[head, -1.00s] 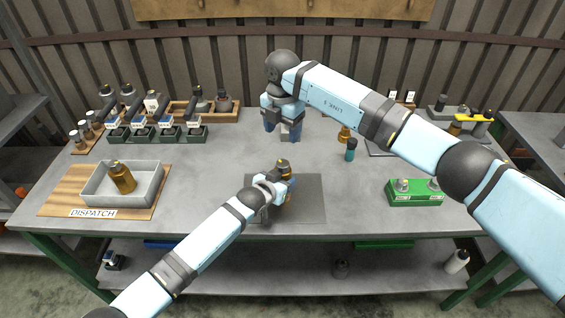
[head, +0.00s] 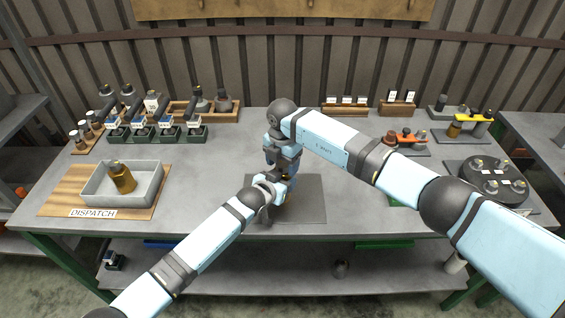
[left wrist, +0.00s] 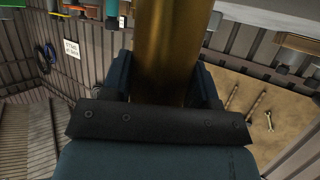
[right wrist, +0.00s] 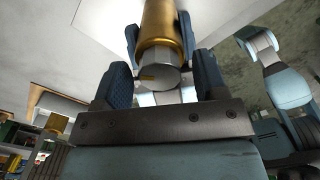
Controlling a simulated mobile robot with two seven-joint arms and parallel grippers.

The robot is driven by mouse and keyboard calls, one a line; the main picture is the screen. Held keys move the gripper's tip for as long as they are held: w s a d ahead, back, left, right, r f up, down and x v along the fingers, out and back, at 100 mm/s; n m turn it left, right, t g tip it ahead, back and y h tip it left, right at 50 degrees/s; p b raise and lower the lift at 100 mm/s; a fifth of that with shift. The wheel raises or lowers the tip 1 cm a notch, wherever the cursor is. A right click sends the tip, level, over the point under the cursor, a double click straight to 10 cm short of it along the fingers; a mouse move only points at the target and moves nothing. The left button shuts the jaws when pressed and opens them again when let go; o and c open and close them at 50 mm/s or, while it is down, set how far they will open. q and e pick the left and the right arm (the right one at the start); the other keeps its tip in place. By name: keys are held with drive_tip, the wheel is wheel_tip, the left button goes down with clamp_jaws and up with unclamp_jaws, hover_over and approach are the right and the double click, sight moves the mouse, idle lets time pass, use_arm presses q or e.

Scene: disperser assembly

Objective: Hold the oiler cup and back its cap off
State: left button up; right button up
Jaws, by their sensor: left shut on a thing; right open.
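The brass oiler cup (left wrist: 168,45) stands between the two fingers of my left gripper (left wrist: 165,85), which is shut on its body. In the right wrist view the brass body (right wrist: 163,22) shows with the left fingers on both sides. Its grey cap (right wrist: 160,77), with a small yellow mark, faces my right gripper (right wrist: 163,80). The right gripper is open, with a finger on each side of the cap and visible gaps. In the head view the right gripper (head: 284,172) points down just above the left gripper (head: 276,187); the cup is mostly hidden there.
A dark mat (head: 308,210) lies under the grippers. A grey tray (head: 97,195) with another brass cup (head: 123,178) sits on the dispatch board at left. Racks of parts line the back; a round dark fixture (head: 492,182) stands at right. The table's left middle is clear.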

sight(283, 163)
drive_tip(key=c, duration=0.9)
drive_tip(key=shift+n, duration=0.8)
drive_tip(key=o, duration=0.9)
wheel_tip(283, 163, up, 12)
